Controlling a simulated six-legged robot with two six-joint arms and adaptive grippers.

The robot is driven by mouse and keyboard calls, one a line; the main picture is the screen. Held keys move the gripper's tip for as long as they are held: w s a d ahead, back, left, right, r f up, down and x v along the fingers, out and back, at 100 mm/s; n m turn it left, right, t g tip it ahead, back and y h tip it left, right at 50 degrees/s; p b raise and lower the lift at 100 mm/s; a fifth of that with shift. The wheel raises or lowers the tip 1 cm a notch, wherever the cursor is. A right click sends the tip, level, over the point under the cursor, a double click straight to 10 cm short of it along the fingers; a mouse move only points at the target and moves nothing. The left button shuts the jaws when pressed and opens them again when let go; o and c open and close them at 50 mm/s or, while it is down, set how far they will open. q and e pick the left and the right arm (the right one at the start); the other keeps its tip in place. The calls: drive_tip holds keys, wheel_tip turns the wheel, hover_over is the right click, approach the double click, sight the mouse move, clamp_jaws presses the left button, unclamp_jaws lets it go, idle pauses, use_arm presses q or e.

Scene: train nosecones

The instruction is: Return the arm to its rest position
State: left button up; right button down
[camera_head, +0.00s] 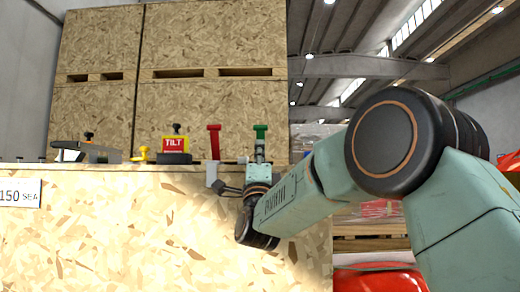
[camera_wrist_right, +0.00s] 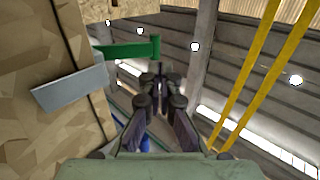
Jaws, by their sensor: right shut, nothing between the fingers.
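My right arm reaches in from the right in the head view, and its wrist is in front of the wooden crate's face. My right gripper (camera_wrist_right: 157,75) points ahead in the right wrist view, its fingers together with nothing between them. In the head view it shows small, and partly hidden by the wrist, just below the green handle (camera_head: 260,128). In the wrist view the green handle (camera_wrist_right: 128,49) is to the left of the fingertips, with a gap between. My left gripper is not in view.
A red handle (camera_head: 213,141), a red TILT box (camera_head: 175,145) and a yellow part (camera_head: 143,153) stand along the crate's top (camera_head: 110,205). A grey plate (camera_wrist_right: 70,90) juts out left of my gripper in the wrist view. Large wooden boxes (camera_head: 210,35) stand behind.

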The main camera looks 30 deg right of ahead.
drive_tip(key=b+v, duration=0.2)
drive_tip(key=v, duration=0.5)
drive_tip(key=shift+s+f, duration=0.15)
drive_tip(key=shift+s, duration=0.1)
